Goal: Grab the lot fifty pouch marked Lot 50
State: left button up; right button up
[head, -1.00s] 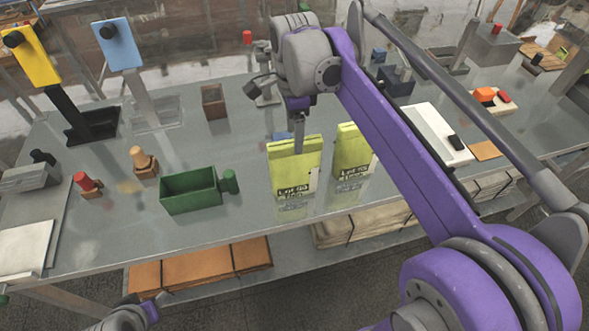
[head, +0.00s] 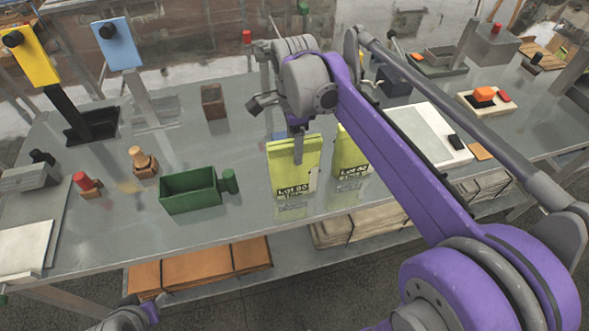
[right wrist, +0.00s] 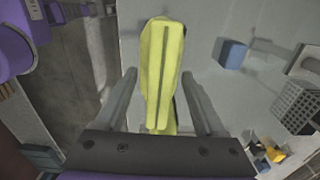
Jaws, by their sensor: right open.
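Two upright yellow-green pouches stand side by side near the table's front edge. The left pouch (head: 285,172) has a dark label starting "Lot"; its digits are too small to be sure of. The right pouch (head: 350,163) has a similar label and is partly hidden by my right arm. My right gripper (head: 298,150) points down at the top of the left pouch. In the right wrist view my open fingers (right wrist: 158,75) stand on either side of a yellow pouch (right wrist: 157,50), with gaps on both sides. My left gripper (head: 152,306) shows only partly at the bottom left.
A green open box (head: 190,195) stands left of the pouches. A small blue block (right wrist: 232,53) lies behind the left pouch. A white flat device (head: 430,130) lies to the right. The front edge of the table (head: 150,249) is close to the pouches.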

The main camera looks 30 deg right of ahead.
grip_shut()
dwell(0.4)
dwell(0.4)
